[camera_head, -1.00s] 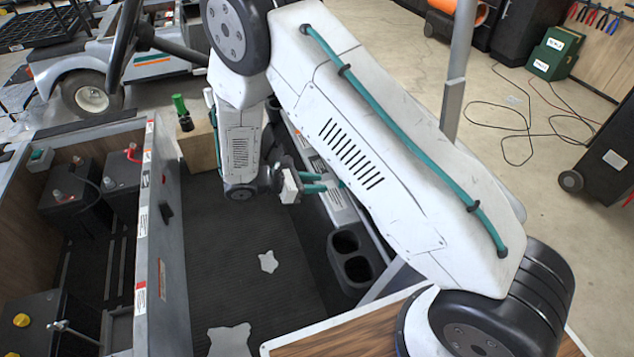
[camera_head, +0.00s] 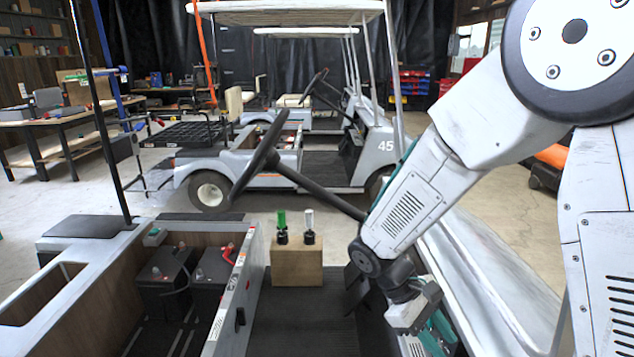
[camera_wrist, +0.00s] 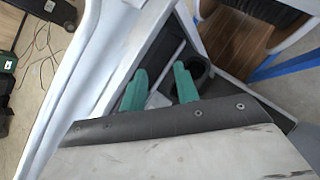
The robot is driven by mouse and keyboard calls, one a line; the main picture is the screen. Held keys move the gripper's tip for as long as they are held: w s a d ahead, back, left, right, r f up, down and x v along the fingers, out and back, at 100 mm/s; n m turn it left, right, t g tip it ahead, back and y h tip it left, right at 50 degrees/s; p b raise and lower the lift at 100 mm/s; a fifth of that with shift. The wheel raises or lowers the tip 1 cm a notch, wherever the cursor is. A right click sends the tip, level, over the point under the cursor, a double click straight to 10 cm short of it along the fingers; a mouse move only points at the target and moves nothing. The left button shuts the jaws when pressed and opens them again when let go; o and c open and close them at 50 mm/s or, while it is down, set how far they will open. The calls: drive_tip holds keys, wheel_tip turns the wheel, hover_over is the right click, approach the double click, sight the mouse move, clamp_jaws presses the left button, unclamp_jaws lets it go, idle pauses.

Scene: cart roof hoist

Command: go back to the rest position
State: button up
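My gripper (camera_head: 436,330) hangs at the lower right of the head view, beside the cart's dash and above the dark floor mat (camera_head: 300,325). In the wrist view its two teal fingers (camera_wrist: 160,88) are apart, with nothing seen between them. Behind them lie a dark tray and a round cup holder (camera_wrist: 200,72) of the dash. My white arm reaches down to it from the upper right. Part of the gripper is cut off by the head view's lower edge.
A wooden block (camera_head: 296,264) holding a green-handled tool (camera_head: 281,222) and a clear-handled tool (camera_head: 309,222) stands left of the gripper. The steering wheel (camera_head: 259,155) and its column are close above. Open battery bays (camera_head: 170,280) lie left; parked carts stand behind.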

drive_tip(key=s+d+r+m+t+y, duration=0.2)
drive_tip(key=s+r+m+t+y, duration=0.1)
drive_tip(key=s+r, duration=0.5)
drive_tip(key=s+d+r+m+t+y, duration=0.2)
drive_tip(key=s+r+m+t+y, duration=0.1)
drive_tip(key=s+r, duration=0.4)
wheel_tip(320, 180, up, 3)
drive_tip(key=shift+s+m+t+y, duration=0.35)
drive_tip(key=shift+m+y, duration=0.35)
drive_tip(key=shift+m, duration=0.4)
idle(2.6)
